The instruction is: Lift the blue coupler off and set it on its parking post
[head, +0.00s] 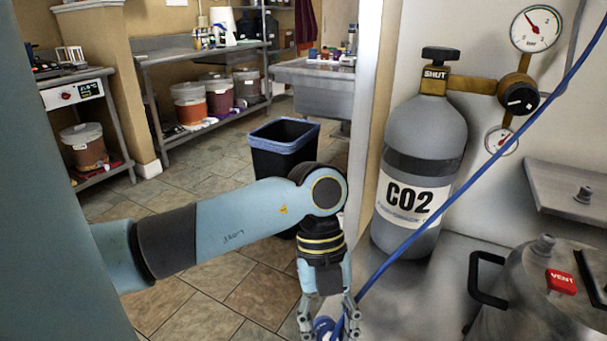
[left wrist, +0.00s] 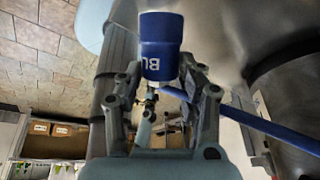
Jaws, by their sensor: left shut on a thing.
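My left gripper (head: 328,322) hangs down at the bottom edge of the head view, shut on the blue coupler (head: 322,326). In the left wrist view the blue coupler (left wrist: 161,45), with white letters partly showing, sits between the fingertips (left wrist: 160,76). The blue hose (head: 452,208) runs from it up to the right. A short grey post (head: 583,194) stands on the shelf at the right; I cannot tell if it is the parking post. My right gripper is not in view.
A grey CO2 cylinder (head: 424,140) stands by the wall with gauges above. The keg has a black handle (head: 477,285) and a red VENT tag (head: 561,282). The steel shelf (head: 560,183) juts from the right. A black bin (head: 283,150) stands on the tiled floor behind my arm.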

